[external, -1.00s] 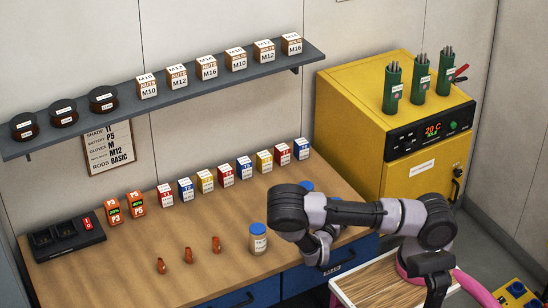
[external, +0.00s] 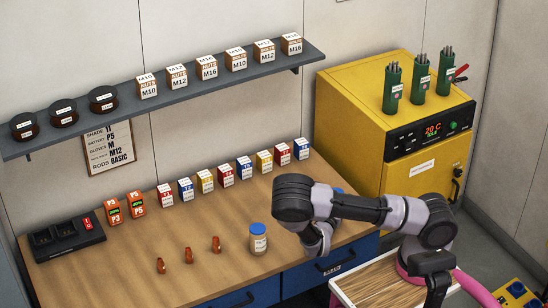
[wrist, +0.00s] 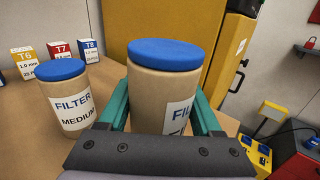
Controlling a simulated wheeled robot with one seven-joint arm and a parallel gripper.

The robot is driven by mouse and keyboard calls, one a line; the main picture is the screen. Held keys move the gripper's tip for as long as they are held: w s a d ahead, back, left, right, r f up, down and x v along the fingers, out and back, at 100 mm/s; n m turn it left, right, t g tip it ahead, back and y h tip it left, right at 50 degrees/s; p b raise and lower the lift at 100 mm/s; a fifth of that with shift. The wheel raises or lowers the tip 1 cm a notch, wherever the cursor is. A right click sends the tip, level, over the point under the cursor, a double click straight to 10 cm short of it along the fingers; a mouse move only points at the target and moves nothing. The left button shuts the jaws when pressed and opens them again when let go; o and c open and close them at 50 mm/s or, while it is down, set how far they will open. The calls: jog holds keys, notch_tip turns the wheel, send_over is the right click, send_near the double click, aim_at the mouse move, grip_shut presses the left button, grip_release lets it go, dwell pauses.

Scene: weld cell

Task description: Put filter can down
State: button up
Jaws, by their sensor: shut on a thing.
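My gripper (wrist: 162,108) has its green fingers on both sides of a tan filter can (wrist: 150,85) with a blue lid, upright in the wrist view. Its base is hidden, so I cannot tell whether it touches the bench. A second can, labelled FILTER MEDIUM (wrist: 68,98), stands just left of it, apart. In the external view my arm hides the gripper and most of these cans; a bit of blue lid (external: 337,190) shows behind the arm. Another blue-lidded can (external: 258,239) stands on the wooden bench (external: 205,272), left of my arm.
A row of small labelled boxes (external: 205,181) stands along the bench back. The yellow oven (external: 350,115) rises close at the right. The bench middle is open. A wood-topped cart (external: 375,285) stands in front.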

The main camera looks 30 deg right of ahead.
notch_tip(320, 180, up, 42)
jog(key=w+d+r+m+g+h, duration=0.35)
jog(key=w+d+m+g, duration=0.2)
jog(key=w+d, duration=0.45)
jog(key=m+g, duration=0.1)
jog(key=g, duration=0.4)
send_over(374, 92)
notch_tip(374, 92, down, 15)
jog(key=shift+m+h, duration=0.25)
jog(key=shift+f, duration=2.2)
jog(key=shift+f, duration=0.2)
jog(key=o, duration=1.4)
